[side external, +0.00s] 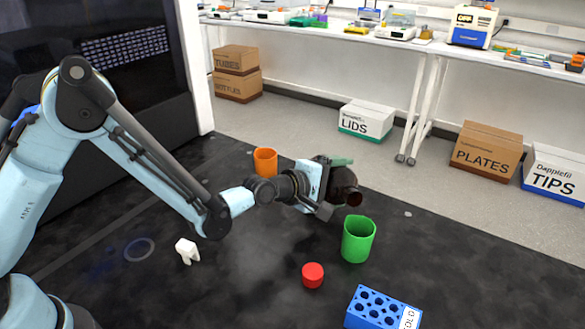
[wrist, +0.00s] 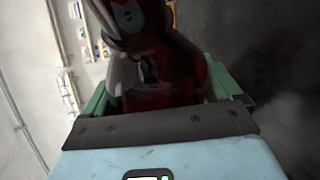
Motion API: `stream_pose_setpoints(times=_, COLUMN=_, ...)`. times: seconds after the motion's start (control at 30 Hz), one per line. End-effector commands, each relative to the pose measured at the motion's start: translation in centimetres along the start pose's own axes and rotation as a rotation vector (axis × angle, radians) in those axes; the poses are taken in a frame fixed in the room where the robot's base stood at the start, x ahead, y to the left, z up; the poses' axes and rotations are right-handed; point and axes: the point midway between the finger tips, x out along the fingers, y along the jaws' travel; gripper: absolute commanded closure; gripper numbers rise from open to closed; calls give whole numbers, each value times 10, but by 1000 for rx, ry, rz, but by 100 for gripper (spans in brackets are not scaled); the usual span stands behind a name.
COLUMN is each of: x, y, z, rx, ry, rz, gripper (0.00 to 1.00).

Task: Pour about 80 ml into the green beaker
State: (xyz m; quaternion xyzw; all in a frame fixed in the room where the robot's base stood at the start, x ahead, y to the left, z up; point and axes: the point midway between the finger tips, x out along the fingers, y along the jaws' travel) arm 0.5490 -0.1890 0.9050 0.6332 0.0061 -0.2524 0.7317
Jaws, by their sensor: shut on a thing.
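The green beaker (side external: 358,240) stands upright on the black bench, open at the top. My gripper (side external: 338,180) is shut on a dark brown bottle (side external: 346,187) above the bench, up and left of the green beaker in the side view. The bottle is tilted, with its reddish-brown mouth low and toward the beaker. No stream of liquid shows. In the wrist view the bottle (wrist: 160,70) fills the space between the green fingers of my gripper (wrist: 165,95). The liquid level in the beaker is hidden by its wall.
An orange beaker (side external: 265,162) stands behind my wrist. A red cap (side external: 313,275) and a blue tube rack (side external: 380,308) are in front of the green beaker. A small white object (side external: 187,250) lies at left. Free bench lies between it and the cap.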

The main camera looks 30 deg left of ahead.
Motion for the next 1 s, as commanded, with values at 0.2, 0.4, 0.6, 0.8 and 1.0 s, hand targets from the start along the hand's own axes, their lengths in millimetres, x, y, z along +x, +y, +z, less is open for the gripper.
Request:
stream_pose_setpoints(times=0.2, x=0, y=1, z=0, rx=1, ry=0, rz=2, gripper=66)
stream_pose_setpoints(times=0.4, x=0, y=1, z=0, rx=1, ry=0, rz=2, gripper=66)
stream_pose_setpoints(times=0.6, x=0, y=1, z=0, rx=-1, ry=0, rz=2, gripper=66)
stream_pose_setpoints(times=0.8, x=-2, y=4, z=3, rx=-50, ry=-14, rz=-18, gripper=66)
stream_pose_setpoints(times=1.0, x=-7, y=10, z=11, rx=-198, ry=-59, rz=-78, gripper=66)
